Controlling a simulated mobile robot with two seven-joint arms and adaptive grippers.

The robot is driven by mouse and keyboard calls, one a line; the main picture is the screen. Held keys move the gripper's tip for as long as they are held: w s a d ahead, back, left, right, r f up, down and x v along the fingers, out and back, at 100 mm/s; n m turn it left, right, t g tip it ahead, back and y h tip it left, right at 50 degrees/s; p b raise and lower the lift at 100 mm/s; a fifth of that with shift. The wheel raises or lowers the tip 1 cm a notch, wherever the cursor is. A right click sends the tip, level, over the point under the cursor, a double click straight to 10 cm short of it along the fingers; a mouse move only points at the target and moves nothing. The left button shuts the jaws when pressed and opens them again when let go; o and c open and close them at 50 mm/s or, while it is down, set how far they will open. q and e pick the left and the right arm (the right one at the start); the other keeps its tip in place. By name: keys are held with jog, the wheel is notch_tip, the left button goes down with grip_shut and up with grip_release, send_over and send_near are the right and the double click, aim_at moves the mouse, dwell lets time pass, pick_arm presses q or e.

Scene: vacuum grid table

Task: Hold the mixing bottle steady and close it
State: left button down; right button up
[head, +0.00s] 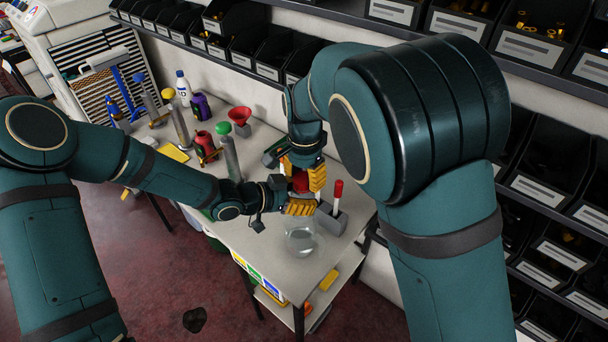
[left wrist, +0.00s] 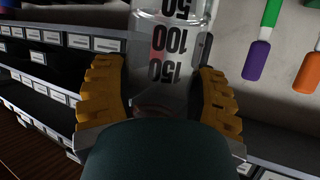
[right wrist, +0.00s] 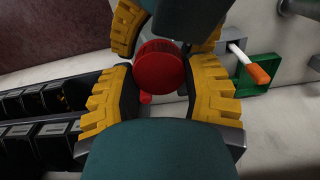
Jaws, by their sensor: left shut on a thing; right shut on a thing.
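The mixing bottle is clear, with black volume marks; in the left wrist view its body (left wrist: 172,40) stands between the yellow fingers of my left gripper (left wrist: 165,108). In the head view my left gripper (head: 300,207) is shut on it, and its clear round lower part (head: 302,240) shows below the fingers. The red cap (right wrist: 160,67) is between the fingers of my right gripper (right wrist: 163,95), which is shut on it. In the head view the cap (head: 301,183) is just above my left gripper. The bottle neck is hidden, so I cannot tell how the cap sits on it.
A grey rack (head: 332,220) with a red marker (head: 338,190) stands close on the right. Black bins (head: 275,52) line the wall. The table front is clear.

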jog(key=m, duration=0.4)
jog(key=shift+s, duration=0.1)
jog(key=m, duration=0.4)
jog(key=shift+s, duration=0.1)
jog(key=m, duration=0.7)
jog(key=shift+s, duration=0.1)
jog(key=o, duration=0.7)
jog(key=shift+c, duration=0.2)
jog(key=shift+r, duration=2.2)
jog(key=shift+o, duration=0.2)
